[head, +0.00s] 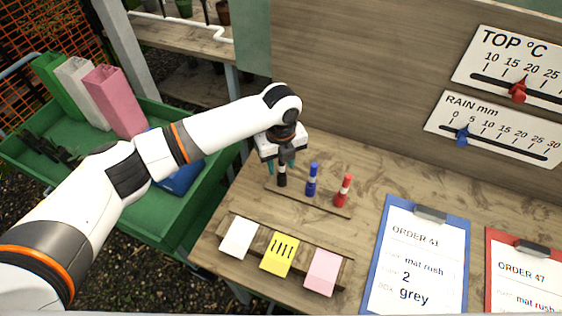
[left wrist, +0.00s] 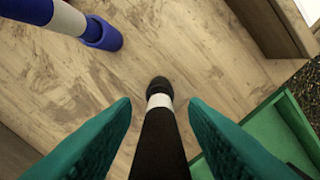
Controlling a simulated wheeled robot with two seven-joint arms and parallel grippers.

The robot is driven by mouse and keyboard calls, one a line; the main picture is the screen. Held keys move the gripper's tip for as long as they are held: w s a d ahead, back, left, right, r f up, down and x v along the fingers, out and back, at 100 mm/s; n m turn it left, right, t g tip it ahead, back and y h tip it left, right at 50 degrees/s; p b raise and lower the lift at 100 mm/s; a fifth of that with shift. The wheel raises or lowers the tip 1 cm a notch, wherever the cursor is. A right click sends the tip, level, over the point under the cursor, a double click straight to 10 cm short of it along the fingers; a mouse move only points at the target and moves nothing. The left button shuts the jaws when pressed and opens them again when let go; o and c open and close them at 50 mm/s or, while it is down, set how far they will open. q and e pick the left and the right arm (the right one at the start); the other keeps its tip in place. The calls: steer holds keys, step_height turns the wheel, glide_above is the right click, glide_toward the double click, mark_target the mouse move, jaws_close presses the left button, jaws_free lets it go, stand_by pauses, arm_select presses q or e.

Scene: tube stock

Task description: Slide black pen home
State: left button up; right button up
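The black pen (head: 282,179) stands upright on the table at the left end of a row, with a white band on it. My left gripper (head: 281,163) is over it, pointing down. In the left wrist view the black pen (left wrist: 160,130) lies between the two teal fingers (left wrist: 160,108), with a narrow gap showing on each side, so the gripper looks open around it. The pen's upper part is hidden by the gripper in the head view. My right gripper is not in view.
The blue pen (head: 312,180) and red pen (head: 343,190) stand to the right. White (head: 239,238), yellow (head: 279,254) and pink (head: 323,272) cards lie in front. Clipboards (head: 419,255) lie right. A green cart (head: 200,205) stands left; a board with sliders (head: 400,60) rises behind.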

arm_select(q)
step_height(320, 180, up, 12)
steer(key=shift+f+b, duration=0.1)
steer(key=shift+b, duration=0.85)
steer(key=shift+f, duration=0.1)
